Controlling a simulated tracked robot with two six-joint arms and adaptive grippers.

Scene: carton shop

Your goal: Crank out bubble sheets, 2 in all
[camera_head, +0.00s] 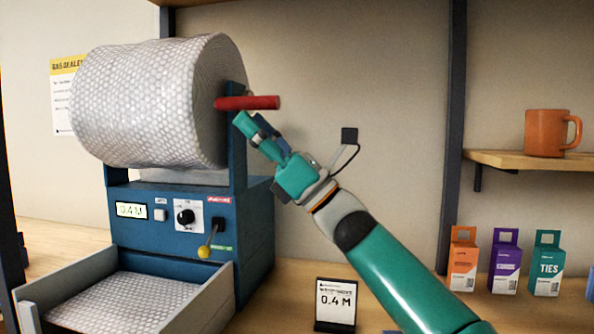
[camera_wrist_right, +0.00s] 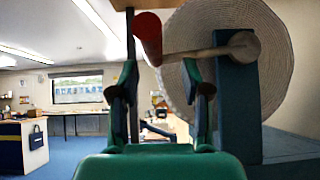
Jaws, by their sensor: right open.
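A big bubble wrap roll (camera_head: 145,105) sits on a blue dispenser machine (camera_head: 258,225). Its red crank handle (camera_head: 262,102) sticks out at the roll's right side. In the wrist view, the red handle (camera_wrist_right: 148,38) joins a pale crank arm (camera_wrist_right: 200,52) in front of the roll (camera_wrist_right: 268,60). My right gripper (camera_head: 246,125) is open, just below the handle and apart from it. In the wrist view, its fingers (camera_wrist_right: 160,85) are spread with nothing between them. Bubble wrap (camera_head: 125,298) lies in the machine's front tray (camera_head: 190,316). The machine's display (camera_head: 131,210) reads 0.4 M. My left gripper is out of view.
A yellow-knobbed lever (camera_head: 204,252) and a black dial (camera_head: 185,216) are on the machine's front. A card (camera_head: 336,303) reading 0.4 M stands on the bench. Small boxes (camera_head: 505,262) stand at right, below a shelf with an orange mug (camera_head: 546,133).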

